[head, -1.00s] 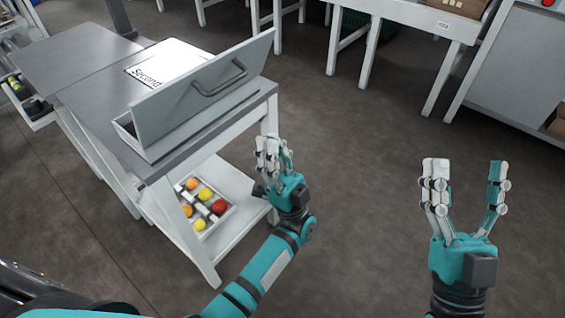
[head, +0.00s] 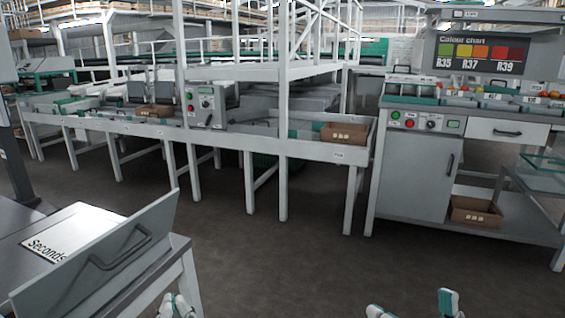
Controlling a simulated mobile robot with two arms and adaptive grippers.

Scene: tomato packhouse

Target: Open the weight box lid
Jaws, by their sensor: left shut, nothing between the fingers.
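The weight box (head: 139,272) stands on a grey table at the lower left. Its grey lid (head: 75,276), with a dark bar handle (head: 121,249), stands raised and tilted up, showing its broad face. The inside of the box is mostly hidden behind the lid.
A "Seconds" sign (head: 46,248) lies on the table behind the lid. A long white conveyor bench (head: 300,150) crosses the back. A grey cabinet bench (head: 412,180) with a colour chart (head: 482,52) stands at the right. The floor between is clear.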

